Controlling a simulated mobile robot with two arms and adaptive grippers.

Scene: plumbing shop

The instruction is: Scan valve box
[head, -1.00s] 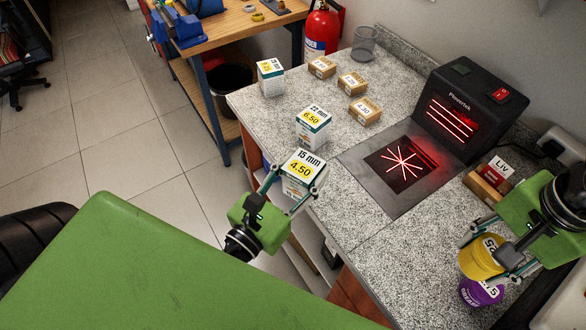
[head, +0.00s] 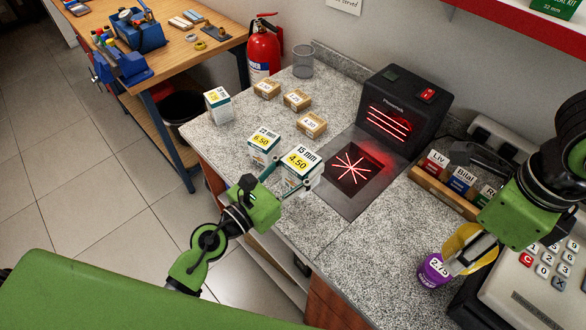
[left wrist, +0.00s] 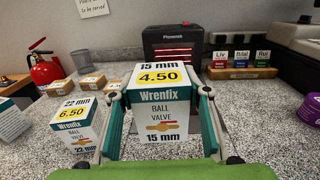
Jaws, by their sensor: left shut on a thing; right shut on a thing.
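My left gripper (head: 287,182) is shut on the white and teal 15 mm valve box (head: 299,170), priced 4.50. It holds the box upright by its sides at the near left edge of the scanner's plate; whether it touches the counter I cannot tell. In the left wrist view the box (left wrist: 160,108) sits between the fingers, its Wrenfix label facing the camera. The black scanner (head: 402,105) shows red lines in its upright window and a red star on its flat plate (head: 325,192).
A 22 mm box (head: 264,146) stands close left of the held box. Another white box (head: 218,106) and several brown cartons (head: 298,99) stand farther back. A purple roll (head: 433,271), a card rack (head: 443,190) and a till (head: 540,285) are at right.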

